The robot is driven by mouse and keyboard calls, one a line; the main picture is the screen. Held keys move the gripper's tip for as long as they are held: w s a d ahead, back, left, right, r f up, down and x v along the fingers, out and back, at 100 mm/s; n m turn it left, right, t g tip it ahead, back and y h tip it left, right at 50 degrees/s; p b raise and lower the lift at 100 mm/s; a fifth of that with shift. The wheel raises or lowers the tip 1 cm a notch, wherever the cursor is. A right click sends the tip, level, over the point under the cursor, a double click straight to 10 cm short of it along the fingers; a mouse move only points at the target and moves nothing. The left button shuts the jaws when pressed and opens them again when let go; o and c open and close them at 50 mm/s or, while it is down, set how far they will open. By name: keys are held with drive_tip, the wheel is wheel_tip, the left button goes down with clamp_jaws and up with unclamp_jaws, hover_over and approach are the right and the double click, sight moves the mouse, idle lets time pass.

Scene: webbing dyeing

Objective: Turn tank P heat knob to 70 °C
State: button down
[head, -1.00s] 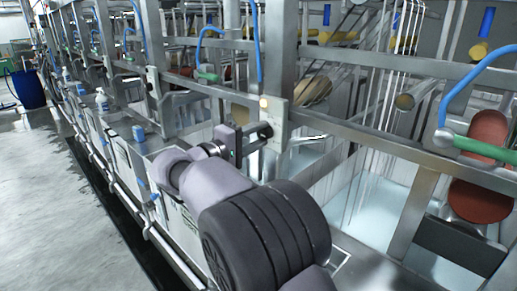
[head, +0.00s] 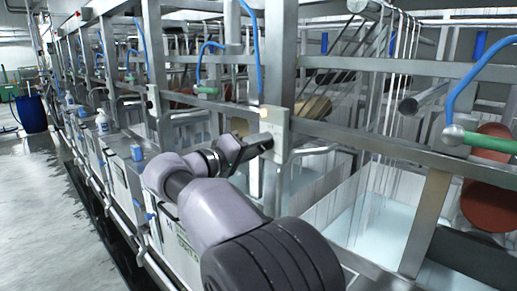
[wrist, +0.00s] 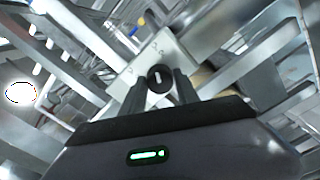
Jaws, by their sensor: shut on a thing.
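The heat knob (wrist: 160,79) is a round black knob with a white mark, on a pale control box (wrist: 150,58) in the wrist view. My gripper (wrist: 160,88) is shut on the knob, with one dark finger on each side of it. The white mark runs roughly up and down in the wrist picture. In the head view the control box (head: 279,130) is fixed to a steel post, with a small lit lamp at its upper left. My gripper (head: 266,141) reaches its face there and hides the knob. The scale marks are too small to read.
A steel rail (head: 400,140) runs right from the post, above tanks of pale liquid (head: 380,215). A blue hose with a green handle (head: 488,142) hangs at the right. Bottles (head: 102,122) stand on the left ledge.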

idle(0.3)
drive_tip(key=c, duration=0.9)
unclamp_jaws()
drive_tip(key=p+v, duration=0.4)
drive_tip(key=v, duration=1.3)
drive_tip(key=shift+s+p, duration=0.2)
drive_tip(key=shift+p, duration=0.2)
drive_tip(key=shift+a+r, duration=0.1)
